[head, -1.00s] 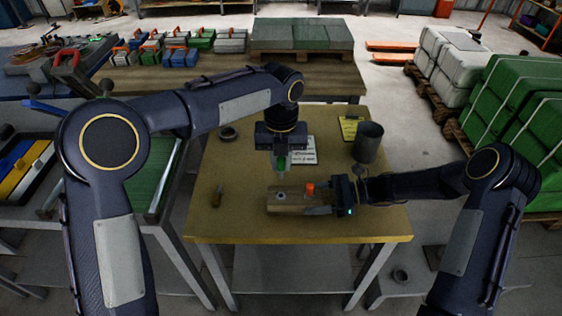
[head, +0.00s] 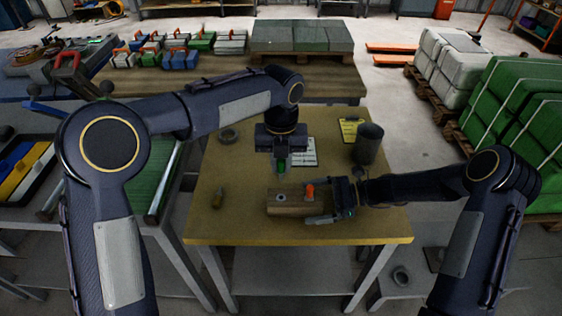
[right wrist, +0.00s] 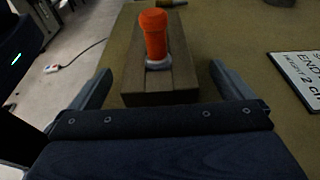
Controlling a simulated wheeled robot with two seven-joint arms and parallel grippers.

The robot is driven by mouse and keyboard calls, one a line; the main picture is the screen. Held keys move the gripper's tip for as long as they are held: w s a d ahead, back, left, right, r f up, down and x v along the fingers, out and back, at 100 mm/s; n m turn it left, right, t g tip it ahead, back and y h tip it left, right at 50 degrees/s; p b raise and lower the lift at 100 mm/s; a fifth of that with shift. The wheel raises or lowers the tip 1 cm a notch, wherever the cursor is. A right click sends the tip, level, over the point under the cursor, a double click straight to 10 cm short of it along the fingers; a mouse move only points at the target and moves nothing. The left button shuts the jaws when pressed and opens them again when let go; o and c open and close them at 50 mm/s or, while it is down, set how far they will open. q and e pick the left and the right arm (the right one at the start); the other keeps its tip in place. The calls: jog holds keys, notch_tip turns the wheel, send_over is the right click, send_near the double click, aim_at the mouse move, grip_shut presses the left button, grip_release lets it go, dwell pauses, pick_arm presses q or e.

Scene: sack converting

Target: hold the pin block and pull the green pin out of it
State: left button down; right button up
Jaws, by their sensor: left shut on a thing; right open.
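The wooden pin block (head: 288,209) lies near the middle of the table, with an orange pin (head: 309,191) upright in its right part. A ringed hole (head: 281,197) with no pin in it shows in its left part. My left gripper (head: 281,173) is shut on the green pin (head: 281,165), above and apart from the block. My right gripper (head: 322,202) is open at the block's right end. In the right wrist view its fingers stand on either side of the block (right wrist: 160,90), with gaps, and the orange pin (right wrist: 153,35) is between and beyond them.
A dark grey cup (head: 368,144) stands at the table's back right, near a yellow card (head: 349,129). A white printed sign (head: 303,151) lies behind the block. A dark ring (head: 228,136) is at the back left and a small brown-handled object (head: 217,198) at left. The front table strip is clear.

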jog(key=shift+p+v, duration=0.5)
jog(key=shift+v, duration=4)
